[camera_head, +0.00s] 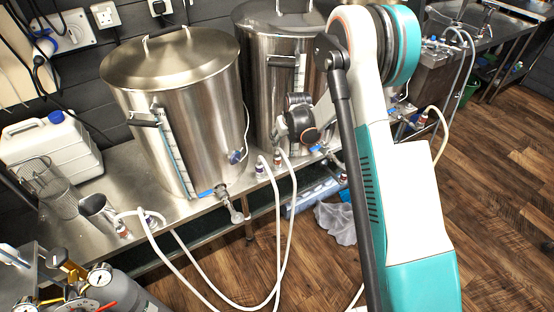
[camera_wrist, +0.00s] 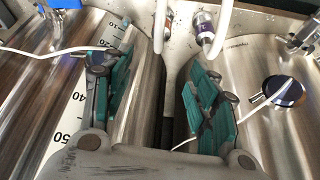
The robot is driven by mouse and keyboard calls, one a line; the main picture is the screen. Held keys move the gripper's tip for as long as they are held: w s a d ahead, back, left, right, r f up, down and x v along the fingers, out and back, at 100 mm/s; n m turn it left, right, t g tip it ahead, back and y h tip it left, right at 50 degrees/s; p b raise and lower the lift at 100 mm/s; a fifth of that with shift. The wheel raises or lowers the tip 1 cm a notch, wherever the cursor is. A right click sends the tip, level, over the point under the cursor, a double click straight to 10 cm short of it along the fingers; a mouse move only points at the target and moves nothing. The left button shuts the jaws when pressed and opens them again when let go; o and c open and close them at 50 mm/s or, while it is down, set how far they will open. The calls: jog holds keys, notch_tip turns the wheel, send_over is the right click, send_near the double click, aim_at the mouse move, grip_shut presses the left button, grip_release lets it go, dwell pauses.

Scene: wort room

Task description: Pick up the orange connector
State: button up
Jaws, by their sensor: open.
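The orange connector (camera_wrist: 168,22) shows at the top middle of the wrist view, on the end of a white hose and beyond my fingertips. In the head view a small reddish-orange fitting (camera_head: 277,160), which looks like the same connector, is on the steel bench between the two kettles. A purple-banded connector (camera_wrist: 204,27) is close to its right in the wrist view. My gripper (camera_wrist: 155,65) is open and empty, its teal-padded fingers wide apart, with the connector ahead of the gap. In the head view my arm hides most of the gripper.
Two steel kettles, the near one (camera_head: 178,110) and the far one (camera_head: 272,75), stand on the bench (camera_head: 160,215), leaving a narrow gap. White hoses (camera_head: 277,230) loop down off its front. Thin cables cross near both fingers. Gas gauges (camera_head: 99,275) are at the lower left.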

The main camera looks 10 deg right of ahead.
aim_at(278, 158)
jog(key=x, duration=0.4)
jog(key=s+b+x, duration=0.1)
jog(key=x, duration=0.3)
jog(key=b+x, duration=0.1)
jog(key=x, duration=0.4)
jog(key=shift+s+d+f, duration=0.2)
jog(key=shift+f, duration=0.25)
jog(key=shift+b+x, duration=1.8)
jog(key=shift+x, duration=1.35)
jog(key=shift+w+a+r, duration=0.1)
jog(key=shift+w, duration=0.05)
jog(key=c, duration=1.2)
